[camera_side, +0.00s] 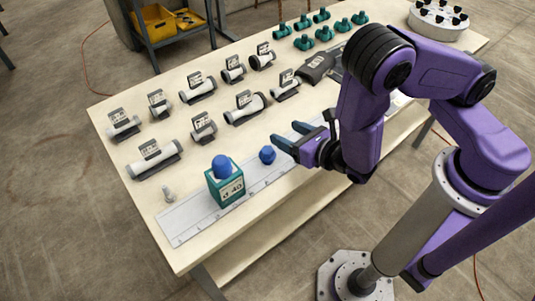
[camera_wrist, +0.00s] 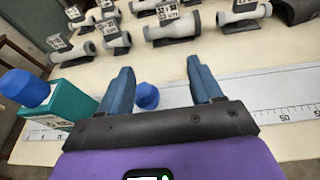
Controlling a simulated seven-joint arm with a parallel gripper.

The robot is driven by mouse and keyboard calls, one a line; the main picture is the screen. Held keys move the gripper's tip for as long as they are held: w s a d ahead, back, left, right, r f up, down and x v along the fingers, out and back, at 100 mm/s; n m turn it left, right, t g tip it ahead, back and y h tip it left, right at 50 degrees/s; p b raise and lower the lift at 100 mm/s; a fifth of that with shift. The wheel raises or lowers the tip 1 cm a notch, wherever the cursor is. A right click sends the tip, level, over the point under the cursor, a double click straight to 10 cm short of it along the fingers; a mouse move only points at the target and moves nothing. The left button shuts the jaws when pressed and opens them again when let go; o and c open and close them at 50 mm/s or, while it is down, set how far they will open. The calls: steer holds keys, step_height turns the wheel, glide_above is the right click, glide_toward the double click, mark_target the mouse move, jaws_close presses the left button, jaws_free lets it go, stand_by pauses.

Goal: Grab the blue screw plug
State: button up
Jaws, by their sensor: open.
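A small blue screw plug (camera_side: 267,155) stands on the table by the ruler strip. In the wrist view this plug (camera_wrist: 147,97) shows between my fingers, nearer the left one. A larger blue plug (camera_side: 221,167) sits on top of a teal block marked 40 (camera_side: 226,188); in the wrist view it (camera_wrist: 25,88) is at the far left, outside my fingers. My gripper (camera_side: 290,136) is open and empty, just right of the small plug in the side view. Its blue fingers (camera_wrist: 160,68) point forward. I cannot tell whether they touch the plug.
A ruler strip (camera_side: 187,226) runs along the table's front edge. Several grey pipe pieces with label tags (camera_side: 154,158) stand behind it. Teal fittings (camera_side: 304,43) and a round white holder (camera_side: 438,18) are at the back. A small grey piece (camera_side: 168,194) lies left of the teal block.

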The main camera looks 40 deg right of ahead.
mark_target(273, 155)
steer(key=f+n+y, duration=0.1)
steer(key=s+a+f+n+y, duration=0.1)
steer(key=f, duration=0.1)
steer(key=s+a+f+n+g, duration=0.1)
steer(key=shift+a+f+y, duration=0.2)
steer(key=shift+f+y, duration=0.15)
steer(key=shift+y, duration=0.05)
steer(key=shift+w+a+f, duration=0.1)
steer(key=shift+f, duration=0.15)
steer(key=shift+x, duration=3.6)
steer(key=shift+a+f, duration=0.1)
steer(key=c, duration=0.9)
